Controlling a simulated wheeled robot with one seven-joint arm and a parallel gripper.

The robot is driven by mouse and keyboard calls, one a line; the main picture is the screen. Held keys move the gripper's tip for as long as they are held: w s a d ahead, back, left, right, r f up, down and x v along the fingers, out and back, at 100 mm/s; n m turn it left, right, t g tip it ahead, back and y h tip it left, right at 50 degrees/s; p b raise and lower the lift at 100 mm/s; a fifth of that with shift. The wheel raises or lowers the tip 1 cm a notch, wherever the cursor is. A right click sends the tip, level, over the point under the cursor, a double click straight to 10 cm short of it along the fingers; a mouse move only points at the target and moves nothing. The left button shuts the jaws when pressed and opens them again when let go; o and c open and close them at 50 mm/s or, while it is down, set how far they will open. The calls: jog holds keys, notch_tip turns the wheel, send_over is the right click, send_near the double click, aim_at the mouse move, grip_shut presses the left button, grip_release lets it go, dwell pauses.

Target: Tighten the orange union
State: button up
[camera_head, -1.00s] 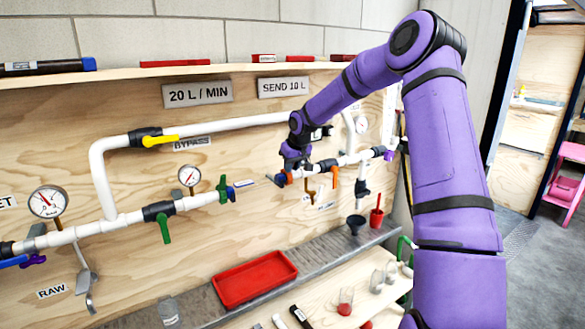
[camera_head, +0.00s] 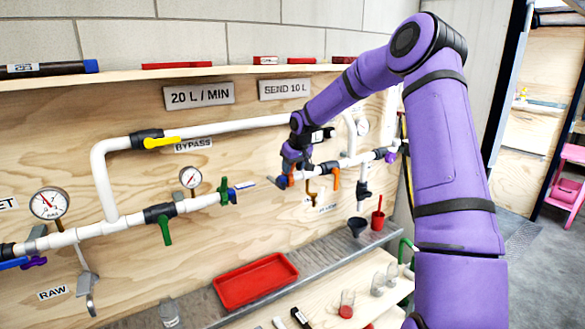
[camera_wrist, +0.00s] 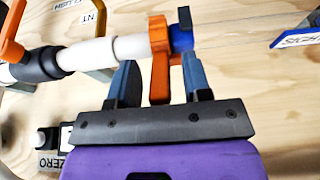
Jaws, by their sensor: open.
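The orange union (camera_wrist: 159,62) sits on the white pipe, with a blue end piece (camera_wrist: 181,40) just beside it on the right in the wrist view. An orange tab hangs down from the union between my fingers. My gripper (camera_wrist: 158,82) is open, one finger on each side of this tab, with gaps visible. In the head view my gripper (camera_head: 284,180) is at the open left end of the right-hand pipe run, where the orange union (camera_head: 290,179) is partly hidden by my wrist.
A green-handled fitting (camera_head: 224,191) ends the left pipe run, with a gap before the right-hand run. An orange valve handle (camera_wrist: 12,30) is left of the union. A red tray (camera_head: 256,281) lies on the ledge below.

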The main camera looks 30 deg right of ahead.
jog(key=v, duration=1)
jog(key=shift+r, duration=0.2)
jog(key=shift+s+a, duration=0.1)
jog(key=s+a+r+h, duration=0.1)
jog(key=s+a+r, duration=0.5)
jog(key=s, duration=0.5)
jog(key=s+a+r+h, duration=0.1)
jog(key=s+a+r, duration=0.3)
jog(key=s+a, duration=0.55)
jog(key=s+a+f+y, duration=0.1)
jog(key=s, duration=1)
jog(key=s+a+f, duration=0.1)
jog(key=s, duration=1.1)
jog(key=shift+s+a+t+y, duration=0.2)
jog(key=shift+a+t+y, duration=0.15)
jog(key=shift+t+y, duration=0.05)
